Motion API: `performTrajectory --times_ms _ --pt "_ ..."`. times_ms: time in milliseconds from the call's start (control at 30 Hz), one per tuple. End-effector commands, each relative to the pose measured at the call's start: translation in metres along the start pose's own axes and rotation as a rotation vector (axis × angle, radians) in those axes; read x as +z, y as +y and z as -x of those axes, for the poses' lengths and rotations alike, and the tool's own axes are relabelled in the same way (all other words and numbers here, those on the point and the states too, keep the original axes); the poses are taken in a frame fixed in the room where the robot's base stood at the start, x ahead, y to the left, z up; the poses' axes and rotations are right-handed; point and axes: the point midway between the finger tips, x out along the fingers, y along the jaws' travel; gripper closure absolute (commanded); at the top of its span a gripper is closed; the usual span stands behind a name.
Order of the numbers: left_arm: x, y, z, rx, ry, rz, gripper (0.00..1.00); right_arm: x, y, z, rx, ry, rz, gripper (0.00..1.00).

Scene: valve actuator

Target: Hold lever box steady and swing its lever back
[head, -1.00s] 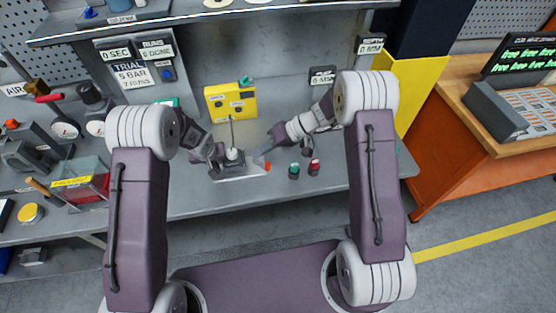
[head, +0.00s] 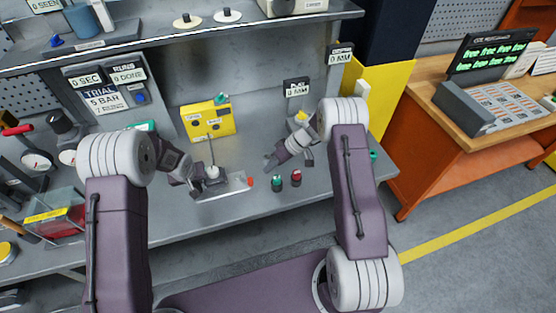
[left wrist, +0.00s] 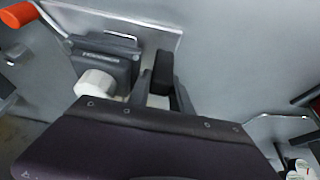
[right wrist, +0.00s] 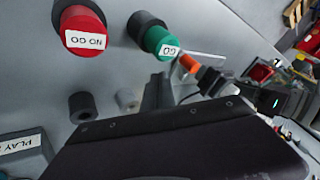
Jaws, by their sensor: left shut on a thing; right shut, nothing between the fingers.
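The lever box (head: 212,178) is a small dark block with a white cap, on a pale plate on the bench. In the left wrist view the lever box (left wrist: 103,62) is grey with a label. Its lever's orange tip (head: 250,182) points right in the head view; the orange tip (right wrist: 188,62) also shows in the right wrist view. My left gripper (head: 196,184) is shut at the box's left side; the exact contact is partly hidden. My right gripper (head: 270,163) is shut and empty, above the bench, apart from the lever tip.
A green GO plug (head: 277,184) and a red NO GO plug (head: 296,177) stand right of the lever box, close to my right gripper. A yellow panel box (head: 207,119) stands behind. A shelf (head: 180,35) overhangs the back of the bench.

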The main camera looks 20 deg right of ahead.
Motion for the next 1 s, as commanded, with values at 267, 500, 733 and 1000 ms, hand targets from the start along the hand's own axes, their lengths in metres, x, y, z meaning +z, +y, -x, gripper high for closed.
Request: performTrajectory --times_ms 267,500,733,1000 --pt "0.004 -0.001 -0.002 -0.002 -0.008 0.0 1.0 0.0 -0.029 -0.025 -0.001 0.0 0.001 1.0" --pt "0.004 -0.001 -0.002 -0.002 -0.008 0.0 1.0 0.0 -0.036 -0.028 0.0 0.0 -0.001 1.0" --pt "0.004 -0.001 -0.002 -0.002 -0.008 0.0 1.0 0.0 -0.036 -0.028 0.0 0.0 -0.001 1.0" --pt "0.004 -0.001 -0.002 -0.002 -0.008 0.0 1.0 0.003 -0.04 -0.029 -0.001 0.0 0.0 1.0"
